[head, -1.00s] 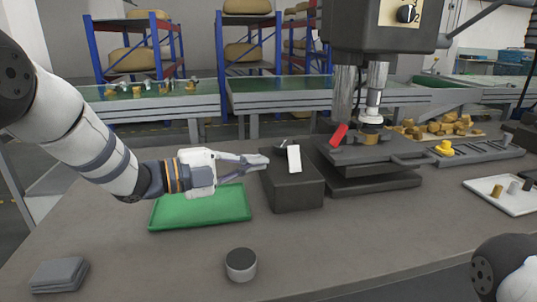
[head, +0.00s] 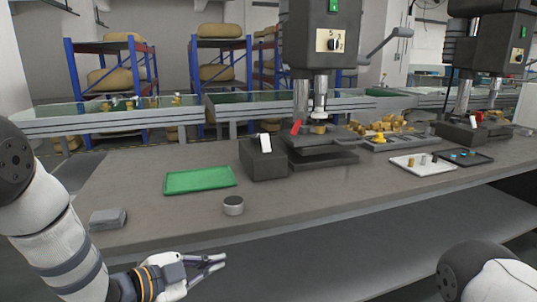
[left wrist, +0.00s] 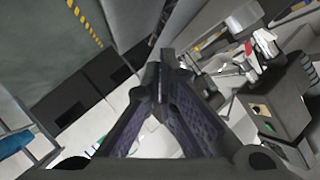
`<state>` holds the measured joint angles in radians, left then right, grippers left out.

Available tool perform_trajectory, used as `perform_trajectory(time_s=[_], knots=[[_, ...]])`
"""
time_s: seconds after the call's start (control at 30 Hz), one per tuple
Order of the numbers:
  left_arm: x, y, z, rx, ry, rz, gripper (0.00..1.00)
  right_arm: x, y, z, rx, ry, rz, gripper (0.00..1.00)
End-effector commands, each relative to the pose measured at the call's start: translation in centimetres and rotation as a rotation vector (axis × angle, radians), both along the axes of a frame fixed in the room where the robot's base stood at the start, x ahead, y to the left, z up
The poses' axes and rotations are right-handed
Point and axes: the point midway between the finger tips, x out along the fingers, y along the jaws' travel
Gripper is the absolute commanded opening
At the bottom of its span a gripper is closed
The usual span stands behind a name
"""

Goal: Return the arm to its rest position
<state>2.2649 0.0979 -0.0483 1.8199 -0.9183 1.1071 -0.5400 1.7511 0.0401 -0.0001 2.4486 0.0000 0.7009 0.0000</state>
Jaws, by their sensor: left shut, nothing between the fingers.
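My left gripper (head: 220,261) is low in front of the table's near edge, clear of the tabletop. Its fingers are shut with nothing between them; in the left wrist view the fingertips (left wrist: 166,56) come together with the floor and blurred equipment behind. My left arm (head: 55,240) comes in from the left, bent downward. Part of my right arm (head: 490,275) shows at the lower right; its gripper is out of view.
The grey table (head: 330,205) holds a green tray (head: 200,180), a round grey-topped can (head: 233,205), a grey block (head: 108,218), a dark box (head: 262,165) with a white piece, and a drill press (head: 328,45). A white tray (head: 423,163) is at the right.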

Motion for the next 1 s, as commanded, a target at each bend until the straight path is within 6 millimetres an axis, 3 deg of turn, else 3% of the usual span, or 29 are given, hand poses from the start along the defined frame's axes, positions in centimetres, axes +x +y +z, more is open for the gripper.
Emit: perform_trajectory(time_s=[0.03,0.17,0.27,0.3,0.4,0.5,0.6,0.73,1.0], knots=[[-2.1,0.6,-3.4,-0.022,0.132,0.074,0.00,0.1,0.0,0.1,0.000,-0.003,0.000,0.00],[-9.6,2.9,-12.3,-0.067,0.519,0.331,0.00,0.1,0.0,0.2,0.000,-0.005,0.000,0.00],[-17.7,4.9,-17.8,-0.070,0.814,0.553,0.00,0.2,0.0,0.3,0.000,-0.007,0.000,0.00],[-21.3,5.7,-19.4,-0.060,0.925,0.644,0.00,0.2,0.0,0.4,0.000,-0.009,0.000,0.00],[-30.5,7.5,-21.8,-0.017,1.178,0.874,0.00,0.3,0.0,0.5,0.000,-0.012,0.000,0.00],[-38.4,8.9,-22.1,0.043,1.364,1.076,0.00,0.4,0.0,0.5,0.000,-0.015,0.000,0.00],[-43.7,9.9,-21.5,0.098,1.479,1.220,0.00,0.4,0.0,0.6,0.000,-0.016,0.000,0.00],[-46.6,10.4,-20.8,0.133,1.535,1.306,0.00,0.4,0.0,0.6,0.000,-0.016,0.000,0.00],[-46.7,10.5,-20.8,0.135,1.537,1.313,0.00,0.4,0.0,0.5,0.000,-0.016,0.000,0.00]])
